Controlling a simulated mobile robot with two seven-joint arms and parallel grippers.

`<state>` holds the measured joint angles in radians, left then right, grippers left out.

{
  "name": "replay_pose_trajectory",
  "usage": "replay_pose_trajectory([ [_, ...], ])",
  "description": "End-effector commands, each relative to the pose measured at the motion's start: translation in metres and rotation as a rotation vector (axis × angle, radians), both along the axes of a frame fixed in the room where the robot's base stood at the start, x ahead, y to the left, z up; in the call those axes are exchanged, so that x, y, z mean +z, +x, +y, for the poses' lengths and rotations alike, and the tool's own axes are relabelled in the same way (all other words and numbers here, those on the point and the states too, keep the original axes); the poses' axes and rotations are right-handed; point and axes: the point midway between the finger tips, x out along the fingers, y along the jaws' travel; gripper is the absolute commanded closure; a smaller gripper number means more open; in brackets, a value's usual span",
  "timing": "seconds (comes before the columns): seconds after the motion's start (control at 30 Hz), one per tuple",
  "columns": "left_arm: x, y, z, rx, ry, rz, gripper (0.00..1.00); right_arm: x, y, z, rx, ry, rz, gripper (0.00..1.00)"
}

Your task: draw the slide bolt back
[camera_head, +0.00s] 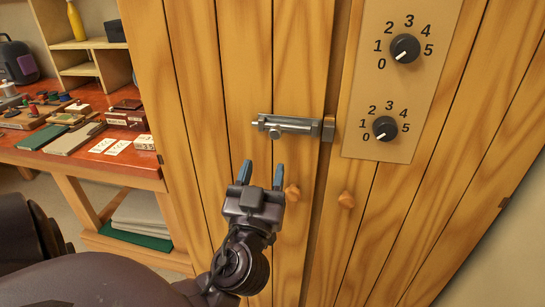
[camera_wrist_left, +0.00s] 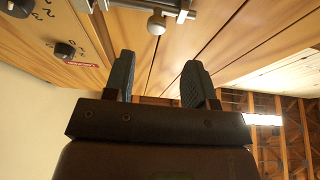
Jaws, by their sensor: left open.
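The grey metal slide bolt (camera_head: 300,124) is mounted horizontally on the wooden cabinet doors, its right end at a squarish metal block (camera_head: 328,129) by the seam between the doors. Its small round knob (camera_head: 275,131) hangs below the bar towards the left end. In the left wrist view the knob (camera_wrist_left: 156,25) shows beyond the fingertips, near the top edge. My left gripper (camera_head: 262,168) is open and empty, below the knob and apart from it. Its two fingers also show in the left wrist view (camera_wrist_left: 158,62). My right gripper is not in view.
A red-topped workbench (camera_head: 90,150) with clutter stands at the left. The door face around the bolt is clear.

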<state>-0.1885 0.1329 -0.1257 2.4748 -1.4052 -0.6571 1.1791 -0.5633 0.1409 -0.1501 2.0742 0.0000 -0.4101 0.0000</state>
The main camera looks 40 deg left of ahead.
Motion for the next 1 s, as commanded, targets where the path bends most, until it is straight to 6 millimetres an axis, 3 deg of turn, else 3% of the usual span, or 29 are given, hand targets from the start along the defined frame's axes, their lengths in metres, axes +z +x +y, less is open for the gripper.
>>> replay_pose_trajectory([
  [0.27,-0.008,-0.017,-0.010,0.000,0.001,0.000,0.49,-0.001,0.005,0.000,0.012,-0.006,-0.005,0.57],
  [1.0,-0.007,-0.017,-0.011,0.018,0.046,0.025,0.49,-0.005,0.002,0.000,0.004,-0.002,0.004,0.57],
])
